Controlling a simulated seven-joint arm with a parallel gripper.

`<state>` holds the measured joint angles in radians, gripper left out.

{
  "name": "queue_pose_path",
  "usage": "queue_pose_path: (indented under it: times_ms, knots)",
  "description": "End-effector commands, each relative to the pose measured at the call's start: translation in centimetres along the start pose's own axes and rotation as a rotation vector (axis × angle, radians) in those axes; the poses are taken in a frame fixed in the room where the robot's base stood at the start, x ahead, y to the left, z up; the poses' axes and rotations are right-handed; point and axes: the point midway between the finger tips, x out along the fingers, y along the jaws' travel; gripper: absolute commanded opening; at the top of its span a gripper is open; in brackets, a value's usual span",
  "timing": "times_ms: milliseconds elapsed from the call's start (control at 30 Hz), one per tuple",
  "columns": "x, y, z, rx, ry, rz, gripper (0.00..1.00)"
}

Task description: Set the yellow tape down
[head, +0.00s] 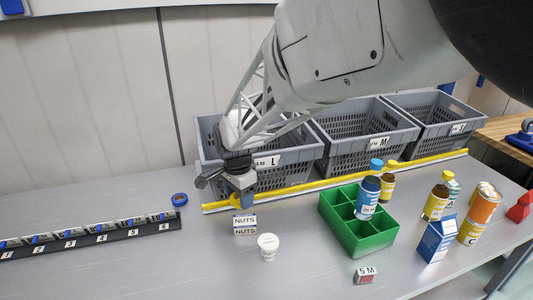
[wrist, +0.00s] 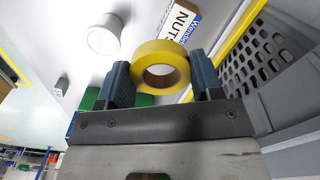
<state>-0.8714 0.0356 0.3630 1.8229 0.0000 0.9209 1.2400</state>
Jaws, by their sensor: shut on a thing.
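The yellow tape (wrist: 150,50) is a roll held between the two blue fingers of my gripper (wrist: 160,72) in the wrist view. The fingers press on its opposite sides, and its round hole faces the camera. In the head view my gripper (head: 243,199) points down over the table, in front of the left grey crate and close to the yellow rail. The tape is mostly hidden there by the fingers. I cannot tell the exact gap between the tape and the table.
A NUTS box (head: 245,225) and a white tub (head: 268,247) stand just in front of my gripper. A green divided tray (head: 345,232) is to the right. The grey crate L (head: 300,155) is behind. Blue tape (head: 179,199) lies left, by a numbered rack (head: 95,238).

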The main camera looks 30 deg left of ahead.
Motion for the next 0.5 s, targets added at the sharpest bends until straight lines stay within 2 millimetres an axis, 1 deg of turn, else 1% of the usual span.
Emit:
queue_pose_path:
  times_ms: [33, 200, 467, 500]
  knots:
    - [-0.1, -0.7, 0.9, -0.065, 0.0, 0.0, 0.37]
    - [-0.2, -2.7, 3.5, -0.291, 0.0, -0.001, 0.37]
    - [-0.5, -5.2, 6.9, -0.561, 0.0, 0.0, 0.37]
    - [-0.5, -5.7, 7.4, -0.597, 0.0, 0.0, 0.37]
